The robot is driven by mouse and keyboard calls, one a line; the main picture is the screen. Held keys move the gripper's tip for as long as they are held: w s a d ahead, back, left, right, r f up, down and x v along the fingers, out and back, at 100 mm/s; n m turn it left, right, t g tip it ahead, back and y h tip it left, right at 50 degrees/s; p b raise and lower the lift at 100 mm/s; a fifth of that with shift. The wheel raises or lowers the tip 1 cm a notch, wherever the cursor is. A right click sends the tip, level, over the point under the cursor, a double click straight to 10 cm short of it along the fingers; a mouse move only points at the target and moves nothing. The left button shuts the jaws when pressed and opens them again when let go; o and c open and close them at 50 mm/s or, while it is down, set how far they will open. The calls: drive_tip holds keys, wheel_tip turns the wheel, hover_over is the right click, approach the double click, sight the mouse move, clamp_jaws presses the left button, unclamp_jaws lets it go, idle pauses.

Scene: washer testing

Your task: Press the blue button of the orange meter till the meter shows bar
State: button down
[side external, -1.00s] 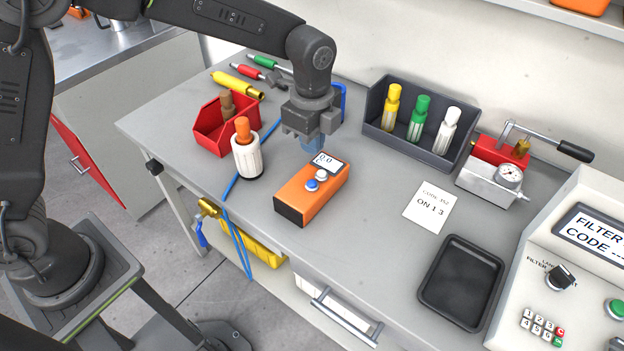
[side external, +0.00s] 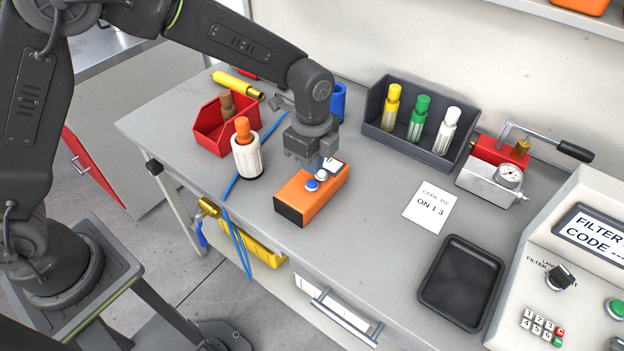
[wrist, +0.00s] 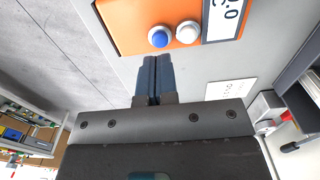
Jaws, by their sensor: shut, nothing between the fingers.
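The orange meter (side external: 296,203) lies on the grey bench, with a blue button (side external: 312,186) and a white button (side external: 321,174) beside its display (side external: 333,164). My gripper (side external: 309,163) is low over the meter's far side, behind the buttons, partly covering the display in the side view. In the wrist view the shut, empty fingers (wrist: 151,62) point toward the blue button (wrist: 159,38), with a small gap in the picture; whether they touch it I cannot tell. The display (wrist: 224,18) is cut off there; it shows digits like "0.0", and no unit can be read.
A white cylinder with an orange top (side external: 247,158) stands left of the meter, near a red bin (side external: 213,138). A dark rack (side external: 374,130) of coloured bottles is behind right. A paper card (side external: 429,207) and black tray (side external: 461,283) lie to the right.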

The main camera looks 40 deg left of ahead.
drive_tip(key=shift+f, duration=1.9)
drive_tip(key=shift+r, duration=3.5)
wheel_tip(320, 180, up, 6)
hover_over(312, 182)
